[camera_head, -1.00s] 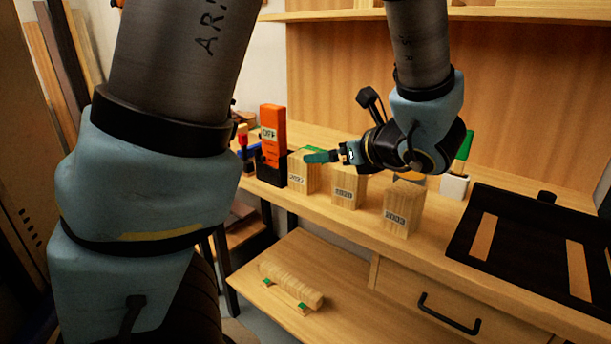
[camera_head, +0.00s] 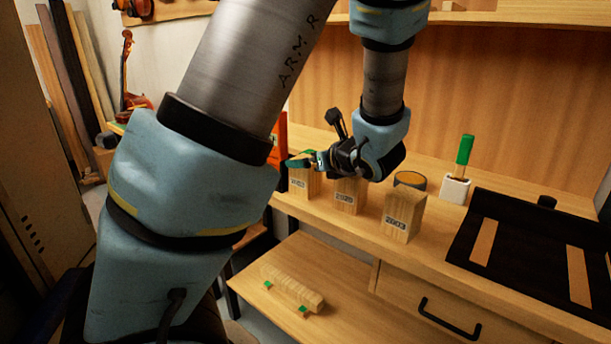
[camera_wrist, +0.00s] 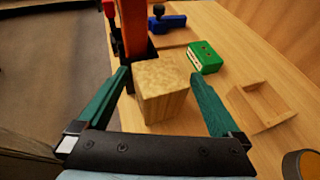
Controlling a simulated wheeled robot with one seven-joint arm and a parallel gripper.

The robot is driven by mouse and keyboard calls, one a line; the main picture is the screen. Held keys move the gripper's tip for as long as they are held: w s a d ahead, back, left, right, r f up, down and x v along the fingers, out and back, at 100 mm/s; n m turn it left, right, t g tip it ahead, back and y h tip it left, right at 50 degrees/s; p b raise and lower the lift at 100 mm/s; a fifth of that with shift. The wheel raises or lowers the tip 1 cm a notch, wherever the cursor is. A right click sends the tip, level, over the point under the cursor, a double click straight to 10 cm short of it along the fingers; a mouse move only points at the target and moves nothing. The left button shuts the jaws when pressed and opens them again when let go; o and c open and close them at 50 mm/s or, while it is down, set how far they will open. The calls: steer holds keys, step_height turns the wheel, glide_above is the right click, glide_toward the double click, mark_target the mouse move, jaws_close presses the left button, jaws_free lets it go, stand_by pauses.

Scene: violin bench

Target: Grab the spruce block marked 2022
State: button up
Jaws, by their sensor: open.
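Three pale wooden blocks stand in a row on the bench: a left block (camera_head: 304,187), a middle block (camera_head: 347,197) and a right block (camera_head: 402,216). Each has a small dark-on-white number label; the left one may read 2022, but the print is too small to be sure. My gripper (camera_head: 300,161) is at the top of the left block, with green fingers. In the wrist view a wooden block (camera_wrist: 162,92) lies between my open fingers, with gaps on both sides. Its label is not visible there, and finger height against it is hard to judge.
An orange upright tool (camera_wrist: 133,30) stands close behind the block. A blue clamp (camera_wrist: 167,21), green box (camera_wrist: 204,57) and shallow wooden tray (camera_wrist: 259,106) are nearby.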

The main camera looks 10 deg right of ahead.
jaws_close()
stand_by(0.8)
